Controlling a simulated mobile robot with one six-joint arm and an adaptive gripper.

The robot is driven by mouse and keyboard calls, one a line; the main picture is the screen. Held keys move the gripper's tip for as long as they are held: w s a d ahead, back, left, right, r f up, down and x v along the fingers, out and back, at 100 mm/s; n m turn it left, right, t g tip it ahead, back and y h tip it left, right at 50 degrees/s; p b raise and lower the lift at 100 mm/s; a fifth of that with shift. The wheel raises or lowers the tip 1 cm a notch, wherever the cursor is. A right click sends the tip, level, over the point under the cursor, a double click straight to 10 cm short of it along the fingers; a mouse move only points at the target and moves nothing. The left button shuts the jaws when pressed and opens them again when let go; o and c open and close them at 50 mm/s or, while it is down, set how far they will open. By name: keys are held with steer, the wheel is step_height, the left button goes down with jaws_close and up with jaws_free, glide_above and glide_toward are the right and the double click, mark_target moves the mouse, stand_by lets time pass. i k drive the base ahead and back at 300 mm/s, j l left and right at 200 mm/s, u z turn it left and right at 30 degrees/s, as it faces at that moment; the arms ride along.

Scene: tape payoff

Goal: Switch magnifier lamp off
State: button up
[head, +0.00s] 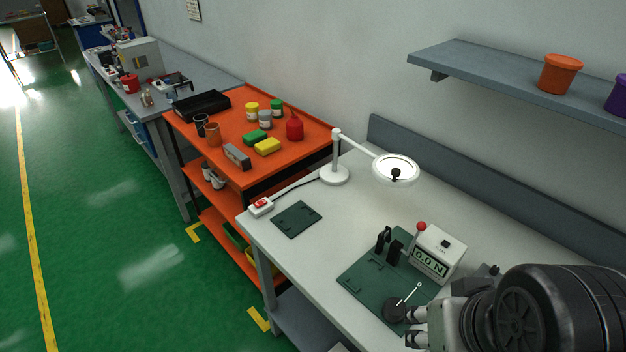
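The magnifier lamp stands on the white workbench, with its round white base (335,175), upright post and arm near the bench's back left. Its ring head (396,169) looks bright white, as if lit. A small white switch box (260,207) with a red rocker (260,202) lies at the bench's left front corner. A dark cable runs from it towards the lamp base. My gripper (411,327) is at the lower right, over the bench's front part, far from the switch box. Its fingers look apart, with nothing seen between them.
A dark green mat (297,219) lies right of the switch box. A larger green plate (365,282) with black fixtures stands beside a force gauge (437,254) reading 0.0 N. An orange cart (235,170) adjoins the bench's left. A grey shelf (490,72) holds tubs.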

mark_target(263, 202)
steer(key=i+j, duration=0.2)
steer(key=j, duration=0.15)
steer(key=i+j, duration=0.2)
steer(key=j, duration=0.15)
steer(key=i+j+z, duration=0.1)
steer(key=j, duration=0.3)
steer(key=i+j, duration=0.25)
steer(key=j+z, duration=0.05)
steer(key=j, duration=0.05)
